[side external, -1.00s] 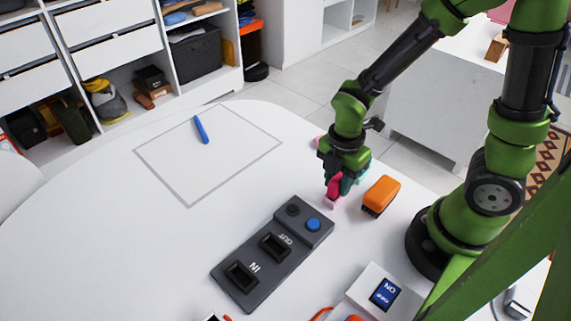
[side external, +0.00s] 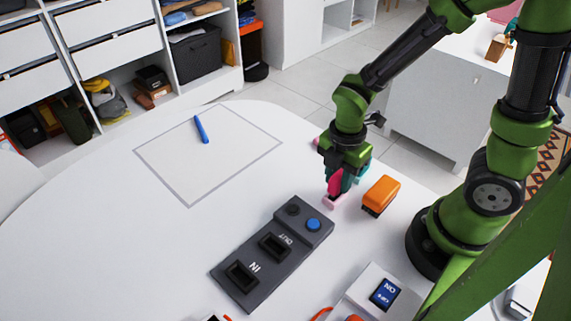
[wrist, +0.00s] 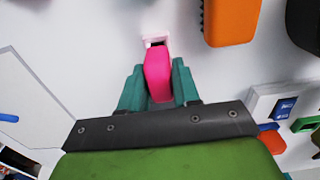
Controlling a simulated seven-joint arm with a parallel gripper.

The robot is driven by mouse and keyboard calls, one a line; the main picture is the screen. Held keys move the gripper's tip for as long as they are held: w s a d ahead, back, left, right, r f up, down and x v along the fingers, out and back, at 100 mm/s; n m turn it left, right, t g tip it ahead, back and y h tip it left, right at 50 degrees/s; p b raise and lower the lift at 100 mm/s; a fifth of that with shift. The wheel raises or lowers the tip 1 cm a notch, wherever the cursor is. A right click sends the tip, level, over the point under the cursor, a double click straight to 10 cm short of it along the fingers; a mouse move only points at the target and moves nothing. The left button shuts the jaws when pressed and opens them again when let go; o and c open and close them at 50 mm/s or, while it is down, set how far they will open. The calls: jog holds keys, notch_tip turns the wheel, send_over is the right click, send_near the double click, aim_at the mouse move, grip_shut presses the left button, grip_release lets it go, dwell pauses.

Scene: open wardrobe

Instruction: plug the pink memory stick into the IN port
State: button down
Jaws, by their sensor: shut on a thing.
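The pink memory stick (side external: 334,184) is held upright between the teal fingers of my gripper (side external: 346,182), just above the table. In the wrist view the stick (wrist: 158,72) sits between the fingertips of my gripper (wrist: 158,85), its pale end pointing away. A pale pink piece at its lower end (side external: 332,201) is at or near the table; I cannot tell whether it touches. The dark port block (side external: 262,273) lies to the left and nearer the camera. Its IN port (side external: 241,275) is the slot at the near end and looks empty. The OUT port (side external: 274,246) also looks empty.
A blue button (side external: 313,225) is on the port block. A framed sheet (side external: 215,165) with a blue pen (side external: 201,130) lies at the back left.

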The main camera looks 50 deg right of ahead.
aim_at(340, 174)
jog(key=shift+r, duration=0.35)
jog(key=shift+r, duration=1.9)
jog(key=w+d+r+m, duration=0.5)
jog(key=w+r+m, duration=0.5)
jog(key=m, duration=0.8)
jog(key=shift+w, duration=0.9)
jog(key=shift+f, duration=0.1)
jog(key=s+a+f, duration=0.2)
jog(key=s+a, duration=0.1)
jog(key=a, duration=0.7)
jog(key=s+a+f, duration=0.3)
jog(key=s+a, duration=0.1)
jog(key=a, duration=0.7)
jog(key=s+a+f, duration=0.2)
jog(key=s+a, duration=0.2)
jog(key=a, duration=0.7)
jog(key=shift+s+a+f, duration=0.15)
jog(key=shift+a+f, duration=0.1)
jog(key=shift+f, duration=0.05)
